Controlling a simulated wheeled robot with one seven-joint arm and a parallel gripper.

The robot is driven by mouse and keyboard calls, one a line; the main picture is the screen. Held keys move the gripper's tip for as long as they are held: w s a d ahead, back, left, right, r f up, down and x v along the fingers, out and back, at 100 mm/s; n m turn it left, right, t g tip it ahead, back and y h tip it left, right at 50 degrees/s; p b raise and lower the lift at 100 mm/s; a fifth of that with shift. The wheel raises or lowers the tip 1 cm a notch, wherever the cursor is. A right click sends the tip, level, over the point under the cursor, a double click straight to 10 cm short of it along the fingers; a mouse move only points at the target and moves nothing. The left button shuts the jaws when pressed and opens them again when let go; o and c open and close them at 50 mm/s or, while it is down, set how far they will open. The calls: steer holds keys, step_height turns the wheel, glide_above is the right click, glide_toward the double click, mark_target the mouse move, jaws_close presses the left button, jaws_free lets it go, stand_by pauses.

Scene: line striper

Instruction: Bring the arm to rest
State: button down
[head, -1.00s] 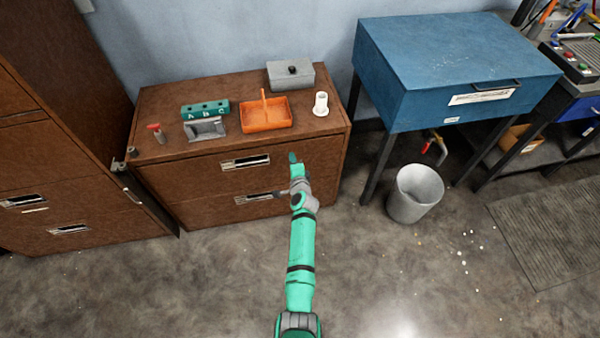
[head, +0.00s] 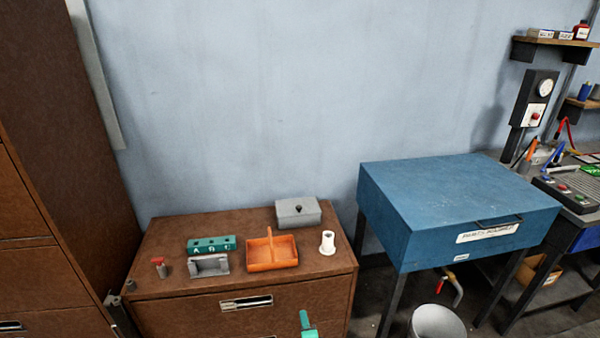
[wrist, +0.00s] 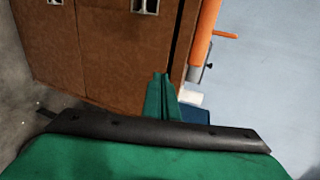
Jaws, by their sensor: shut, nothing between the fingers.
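My gripper (head: 307,322) shows at the bottom edge of the head view, in front of the brown cabinet's drawers. Only its green end is in that frame; the rest of my arm is out of view. In the wrist view, the two green fingers of my gripper (wrist: 162,88) lie together, shut and empty. They point toward the brown cabinet front (wrist: 105,60), which appears turned on its side. I cannot tell the exact gap to it.
On the cabinet top (head: 185,228) are an orange divided tray (head: 272,266), a grey lidded box (head: 298,212), a white spool (head: 328,243), a green lettered block (head: 211,245), a grey holder (head: 209,266) and a red-topped piece (head: 158,265). A blue parts washer (head: 430,205) and bin (head: 437,322) stand right.

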steer(key=s+d+f+n+h, duration=0.2)
steer(key=s+n, duration=0.6)
steer(key=s, duration=2.1)
steer(key=s+a+r+n, duration=0.2)
steer(key=s+r+n, duration=0.2)
steer(key=s+r, duration=0.5)
steer(key=s+a+r+n+t, duration=0.1)
steer(key=s+r+n, duration=0.3)
steer(key=s+r, duration=0.5)
steer(key=s, duration=0.3)
steer(key=shift+a+r+n, duration=0.3)
steer(key=shift+a, duration=0.1)
